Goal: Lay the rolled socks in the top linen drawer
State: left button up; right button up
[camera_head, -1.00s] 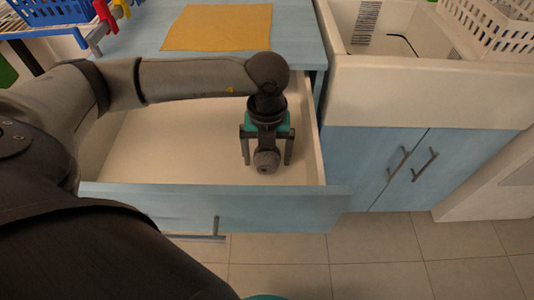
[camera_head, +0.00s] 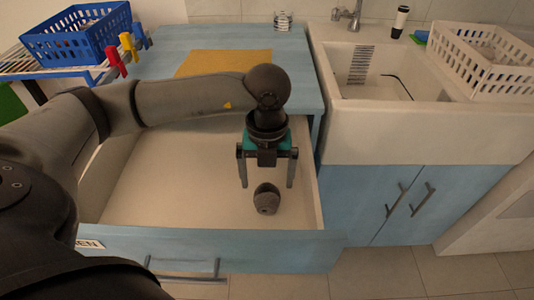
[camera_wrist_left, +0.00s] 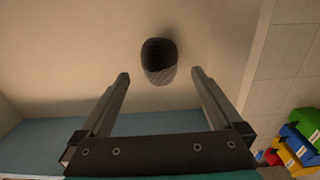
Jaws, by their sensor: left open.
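The rolled socks (camera_head: 266,199), a small dark grey bundle, lie on the floor of the pulled-out linen drawer (camera_head: 165,175), toward its right front part. My left gripper (camera_head: 267,185) points down inside the drawer, open, with a gap between it and the socks. In the left wrist view the socks (camera_wrist_left: 159,62) show beyond and between the two spread fingertips (camera_wrist_left: 160,74), touching neither. The drawer's label at the left of its front is partly hidden by my arm. My right gripper is not in view.
An orange cloth (camera_head: 224,63) lies on the blue counter (camera_head: 300,65) above the drawer. A blue basket (camera_head: 78,32) stands at the left back. A white sink (camera_head: 400,120) and a white basket (camera_head: 485,55) are at the right. The rest of the drawer floor in view is bare.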

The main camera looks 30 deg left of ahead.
aim_at(267, 191)
pick_arm(q)
jog(key=shift+r+p, duration=0.75)
jog(key=shift+r, duration=2)
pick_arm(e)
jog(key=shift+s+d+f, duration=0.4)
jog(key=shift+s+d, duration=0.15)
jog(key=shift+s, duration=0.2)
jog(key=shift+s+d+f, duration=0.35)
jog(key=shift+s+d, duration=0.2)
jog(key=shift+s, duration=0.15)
